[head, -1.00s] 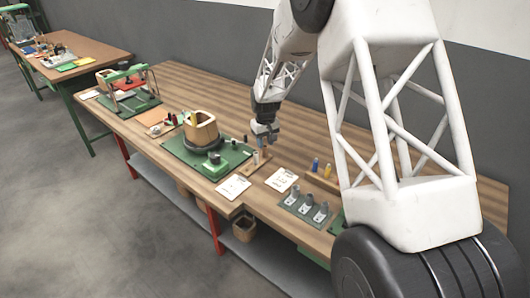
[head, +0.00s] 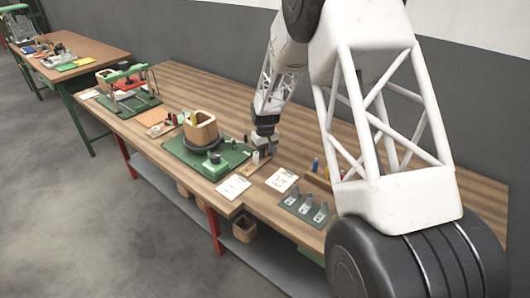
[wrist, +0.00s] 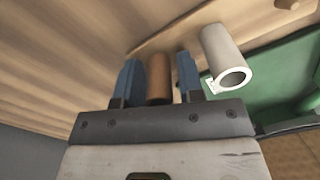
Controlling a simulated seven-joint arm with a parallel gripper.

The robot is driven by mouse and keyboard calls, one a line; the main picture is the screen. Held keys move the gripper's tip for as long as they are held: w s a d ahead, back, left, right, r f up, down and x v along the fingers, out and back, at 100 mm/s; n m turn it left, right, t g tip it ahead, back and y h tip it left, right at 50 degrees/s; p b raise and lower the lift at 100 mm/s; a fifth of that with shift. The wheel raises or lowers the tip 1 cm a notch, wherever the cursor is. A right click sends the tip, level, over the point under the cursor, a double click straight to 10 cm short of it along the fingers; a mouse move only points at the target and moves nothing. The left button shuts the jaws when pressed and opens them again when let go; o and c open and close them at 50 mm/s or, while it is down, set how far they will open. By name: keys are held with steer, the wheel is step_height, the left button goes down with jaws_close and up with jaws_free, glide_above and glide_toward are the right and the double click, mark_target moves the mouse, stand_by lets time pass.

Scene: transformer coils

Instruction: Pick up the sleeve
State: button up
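My gripper (wrist: 157,64) has two blue fingers standing apart, with a brown cylinder (wrist: 159,80) between them. A thin gap shows beside the cylinder, so the fingers look open around it rather than closed on it. A white hollow tube (wrist: 224,52) stands just right of the fingers in the wrist view, outside the grip, its round open end facing the camera. In the head view the white tube (head: 256,157) shows small on a wooden strip, and my gripper (head: 264,150) is low over that strip. The brown cylinder is hard to make out there.
A green board (head: 176,153) with a wooden-sided coil (head: 201,127) lies left of my gripper. White cards (head: 233,187) and a grey-green plate with several metal parts (head: 305,209) lie toward the front edge. The wooden table behind is mostly clear.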

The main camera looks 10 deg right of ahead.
mark_target(265, 155)
stand_by(0.5)
jaws_close()
steer(key=shift+r, duration=0.1)
steer(key=shift+r, duration=0.9)
steer(key=shift+s+r, duration=0.2)
steer(key=shift+r, duration=0.65)
steer(key=s, duration=0.5)
steer(key=s+d+r, duration=0.1)
steer(key=s, duration=0.9)
steer(key=shift+s+d+r, duration=0.15)
steer(key=shift+s+d, duration=0.05)
steer(key=shift+d, duration=0.15)
